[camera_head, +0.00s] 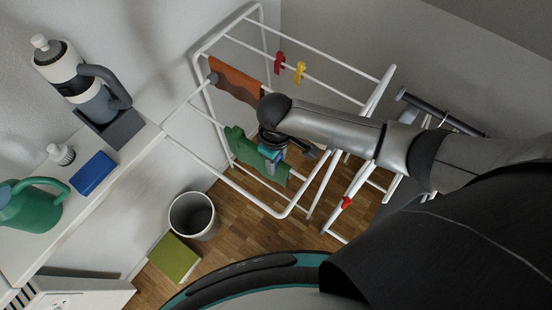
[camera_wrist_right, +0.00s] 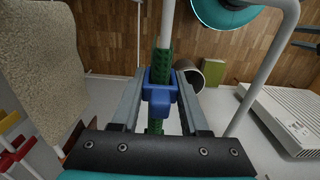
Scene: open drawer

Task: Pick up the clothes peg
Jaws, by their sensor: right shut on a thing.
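A blue clothes peg (camera_wrist_right: 160,98) sits between the fingers of my right gripper (camera_wrist_right: 160,80) in the right wrist view. The gripper is shut on it. The peg is still around a rail of the white drying rack, over a green cloth (camera_wrist_right: 164,62). In the head view my right gripper (camera_head: 275,152) is at the green cloth (camera_head: 240,146) on the rack (camera_head: 240,188), and the arm hides part of the rack. My left gripper is not in view.
A red peg (camera_head: 279,62) and a yellow peg (camera_head: 299,72) are on a far rail; another red peg (camera_head: 346,203) is lower right. An orange-brown cloth (camera_head: 236,80) hangs nearby. A bin (camera_head: 193,216) and a green box (camera_head: 174,258) stand on the wooden floor.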

